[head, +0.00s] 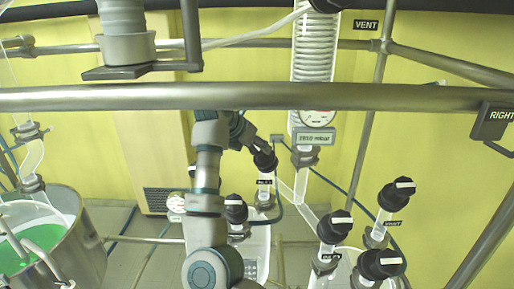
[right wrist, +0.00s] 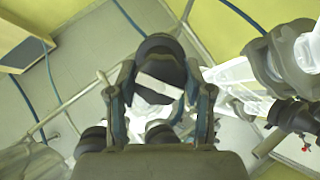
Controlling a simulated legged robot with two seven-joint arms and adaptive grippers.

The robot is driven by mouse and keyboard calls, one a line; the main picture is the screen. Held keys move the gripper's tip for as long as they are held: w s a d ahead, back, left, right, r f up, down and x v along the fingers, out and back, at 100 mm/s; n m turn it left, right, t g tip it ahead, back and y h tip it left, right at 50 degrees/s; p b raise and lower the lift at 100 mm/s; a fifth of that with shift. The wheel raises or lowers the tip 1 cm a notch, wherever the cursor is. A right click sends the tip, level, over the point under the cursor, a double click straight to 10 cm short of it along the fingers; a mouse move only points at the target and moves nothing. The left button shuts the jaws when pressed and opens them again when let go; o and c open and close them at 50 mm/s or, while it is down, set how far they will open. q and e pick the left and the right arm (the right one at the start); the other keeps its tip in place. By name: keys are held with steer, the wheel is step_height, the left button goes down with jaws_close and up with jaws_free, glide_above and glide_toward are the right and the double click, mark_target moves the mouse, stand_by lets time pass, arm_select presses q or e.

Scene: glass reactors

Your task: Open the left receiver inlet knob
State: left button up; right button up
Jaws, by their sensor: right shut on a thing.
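A black valve knob (head: 265,160) tops a clear glass neck with a small label, too small to read surely, on the left vessel in the head view. My right gripper (head: 256,146) reaches it from the upper left and is shut on it. In the right wrist view the two fingers stand on either side of the black knob (right wrist: 160,68). A white bar on the knob's top runs nearly crosswise between the fingers, slightly tilted. My left gripper is not in view.
Another black knob (head: 236,209) stands close in front, beside my right forearm. Several knobs, including one (head: 335,227), stand on the right vessel. A steel rail (head: 400,97) crosses above. A pail with green liquid (head: 40,240) is at left. A coiled condenser (head: 314,50) rises behind.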

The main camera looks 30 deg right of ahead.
steer(key=n+t+b, duration=0.1)
steer(key=n, duration=0.3)
steer(key=shift+n+y, duration=0.3)
steer(key=n+y, duration=0.1)
steer(key=n, duration=0.3)
steer(key=shift+n, duration=0.4)
steer(key=n, duration=0.3)
steer(key=n+y, duration=0.1)
steer(key=n, duration=0.2)
steer(key=shift+a+r+t+p, duration=0.1)
steer(key=shift+r+t+p, duration=0.05)
steer(key=shift+t+p, duration=0.15)
steer(key=n+y+p, duration=0.1)
steer(key=n, duration=0.4)
steer(key=shift+n, duration=0.4)
steer(key=n, duration=0.2)
steer(key=n+g+y+p, duration=0.1)
steer(key=n, duration=0.2)
steer(key=shift+g, duration=0.3)
steer(key=n+g+p, duration=0.1)
steer(key=n, duration=0.5)
steer(key=shift+r, duration=0.15)
steer(key=n, duration=0.2)
steer(key=n+g+p, duration=0.1)
steer(key=n, duration=0.2)
steer(key=shift+g, duration=0.3)
steer(key=shift+n+g+h+b, duration=0.3)
steer(key=shift+n+h+b, duration=0.1)
steer(key=shift+n, duration=1.6)
